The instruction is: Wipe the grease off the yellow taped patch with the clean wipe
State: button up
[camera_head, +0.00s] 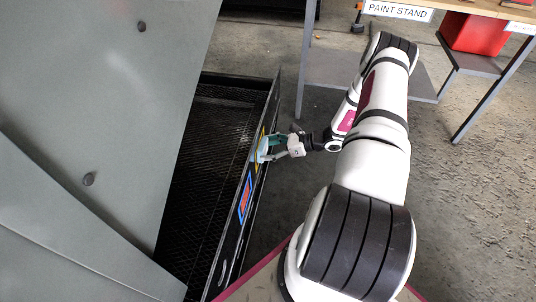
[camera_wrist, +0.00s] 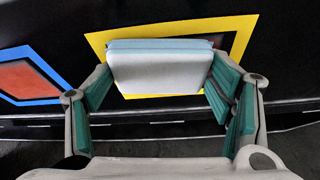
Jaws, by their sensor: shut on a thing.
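The yellow taped patch (camera_wrist: 246,34) is a yellow outline on a dark panel in the wrist view. Its inside is mostly covered, and I cannot make out grease there. The wipe (camera_wrist: 160,72) is a pale pad with a light blue edge, in front of the patch and overlapping its middle and lower edge. My gripper (camera_wrist: 160,88) is shut on the wipe, its teal-lined fingers on either side. In the head view, my gripper (camera_head: 277,147) holds the wipe (camera_head: 264,149) close against the outer side of the dark panel. I cannot tell whether it touches.
A blue outline with a red-orange middle (camera_wrist: 30,80) is left of the patch; it also shows in the head view (camera_head: 245,199). A large grey cover (camera_head: 90,110) stands left of the mesh-floored tray (camera_head: 205,150). The paint stand (camera_head: 398,11) with a red bin (camera_head: 475,35) is behind.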

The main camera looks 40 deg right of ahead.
jog(key=shift+w+a, duration=0.1)
jog(key=shift+w, duration=0.05)
jog(key=shift+s+a+r+p, duration=0.1)
jog(key=shift+s+a+p, duration=0.35)
jog(key=shift+a, duration=0.25)
jog(key=shift+s+a+p, duration=0.3)
jog(key=shift+s+a, duration=0.1)
jog(key=shift+a, duration=0.25)
jog(key=shift+o, duration=0.2)
jog(key=shift+s+a, duration=0.2)
jog(key=shift+a, duration=0.25)
jog(key=shift+s+d, duration=1.05)
jog(key=shift+s, duration=0.15)
jog(key=shift+s+d, duration=1)
jog(key=shift+s, duration=0.2)
jog(key=shift+c, duration=0.2)
jog(key=shift+s+d+b, duration=0.45)
jog(key=shift+s+d, duration=0.5)
jog(key=shift+s, duration=0.25)
